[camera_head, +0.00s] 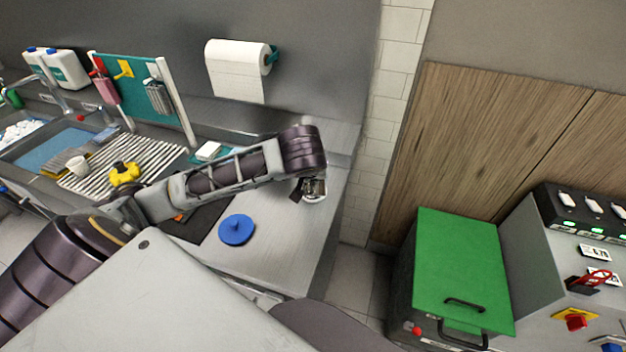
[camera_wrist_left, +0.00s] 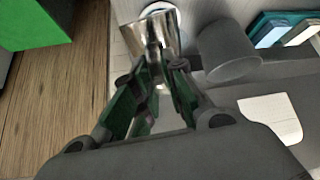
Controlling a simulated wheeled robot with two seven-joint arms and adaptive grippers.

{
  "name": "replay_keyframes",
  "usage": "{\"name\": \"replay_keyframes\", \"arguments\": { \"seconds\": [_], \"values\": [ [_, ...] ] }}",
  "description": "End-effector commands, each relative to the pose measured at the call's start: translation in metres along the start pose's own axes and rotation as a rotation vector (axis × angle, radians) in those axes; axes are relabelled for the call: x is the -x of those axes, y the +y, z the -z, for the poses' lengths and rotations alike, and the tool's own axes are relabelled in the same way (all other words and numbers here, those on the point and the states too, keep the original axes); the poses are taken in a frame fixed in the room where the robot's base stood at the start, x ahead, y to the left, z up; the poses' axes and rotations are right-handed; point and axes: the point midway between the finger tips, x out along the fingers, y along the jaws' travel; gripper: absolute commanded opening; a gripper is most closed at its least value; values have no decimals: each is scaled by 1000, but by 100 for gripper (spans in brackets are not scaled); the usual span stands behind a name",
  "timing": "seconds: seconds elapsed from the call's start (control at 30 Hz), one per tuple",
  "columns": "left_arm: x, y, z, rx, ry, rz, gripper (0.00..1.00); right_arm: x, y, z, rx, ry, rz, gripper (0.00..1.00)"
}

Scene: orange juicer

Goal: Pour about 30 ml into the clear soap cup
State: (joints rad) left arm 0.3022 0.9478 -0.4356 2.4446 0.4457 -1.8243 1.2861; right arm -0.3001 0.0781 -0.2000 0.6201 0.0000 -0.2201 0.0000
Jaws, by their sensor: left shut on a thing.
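My left gripper (camera_head: 308,188) is over the right end of the steel counter (camera_head: 285,255). In the left wrist view my left gripper (camera_wrist_left: 160,82) is shut on a shiny metal vessel (camera_wrist_left: 160,28), which lies between and beyond the green-padded fingers. A little of this metal also shows at the gripper in the head view. A grey, see-through cup (camera_wrist_left: 230,55) is just right of the metal vessel in the wrist view; it may be the clear soap cup. Its contents cannot be made out, and my arm hides it in the head view. My right gripper is not in view.
A blue knobbed disc (camera_head: 237,231) lies on the counter below my forearm. A paper roll (camera_head: 238,65) hangs behind. A green-topped box (camera_head: 465,265) stands right of the counter, across a gap.

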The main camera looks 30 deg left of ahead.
Motion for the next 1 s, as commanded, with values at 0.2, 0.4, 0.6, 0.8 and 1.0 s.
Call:
{"name": "replay_keyframes", "arguments": {
  "seconds": [0.2,0.4,0.6,0.8,1.0],
  "values": [
    [1,0,-3,1,71,-4,0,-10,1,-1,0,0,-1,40],
    [3,0,-4,1,128,-5,0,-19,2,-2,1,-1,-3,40],
    [5,-1,-6,2,179,-6,0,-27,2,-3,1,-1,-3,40],
    [8,-1,-6,2,218,-5,0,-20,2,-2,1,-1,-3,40],
    [10,-1,-7,3,255,-5,0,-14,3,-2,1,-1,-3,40]
  ]
}}
